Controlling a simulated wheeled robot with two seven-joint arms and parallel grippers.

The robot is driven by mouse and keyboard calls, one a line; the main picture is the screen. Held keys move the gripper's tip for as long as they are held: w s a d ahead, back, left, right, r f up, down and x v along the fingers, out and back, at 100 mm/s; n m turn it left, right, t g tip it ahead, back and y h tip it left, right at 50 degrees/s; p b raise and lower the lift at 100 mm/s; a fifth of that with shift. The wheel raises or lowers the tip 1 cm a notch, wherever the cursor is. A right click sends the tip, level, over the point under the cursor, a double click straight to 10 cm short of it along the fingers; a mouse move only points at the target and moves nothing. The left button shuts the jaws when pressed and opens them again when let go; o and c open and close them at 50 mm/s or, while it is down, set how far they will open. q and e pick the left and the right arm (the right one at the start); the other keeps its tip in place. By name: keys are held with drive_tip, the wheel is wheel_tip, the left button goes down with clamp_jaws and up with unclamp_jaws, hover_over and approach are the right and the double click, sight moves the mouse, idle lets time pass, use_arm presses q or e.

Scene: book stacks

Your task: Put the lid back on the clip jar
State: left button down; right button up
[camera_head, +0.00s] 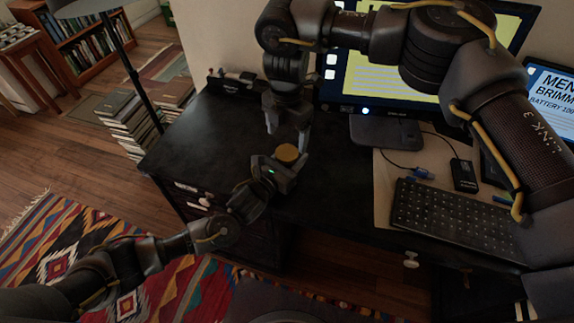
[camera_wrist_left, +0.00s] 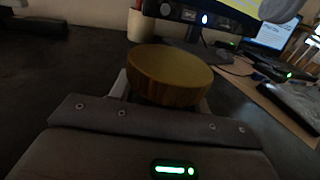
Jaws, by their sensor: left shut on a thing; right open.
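A round, wood-coloured lid (camera_head: 287,153) is in my left gripper (camera_head: 290,161), above the dark desk's front part. In the left wrist view the lid (camera_wrist_left: 170,75) fills the middle, its flat top facing up and its ribbed side facing the camera. My right gripper (camera_head: 287,128) hangs down just behind the lid, fingers apart, with nothing seen between them. A pale cylinder (camera_wrist_left: 140,26) stands beyond the lid in the left wrist view; I cannot tell whether it is the clip jar. No jar is clearly visible in the head view, where my right gripper covers part of the desk.
Book stacks (camera_head: 130,120) and a lamp pole (camera_head: 135,75) stand on the floor left.

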wheel_tip(320, 180, up, 7)
drive_tip(key=shift+f, duration=0.15)
use_arm(q)
drive_tip(key=c, duration=0.6)
unclamp_jaws()
drive_tip(key=v, duration=1.1)
drive_tip(key=shift+b, duration=0.3)
use_arm(e)
drive_tip(key=shift+f, duration=0.3)
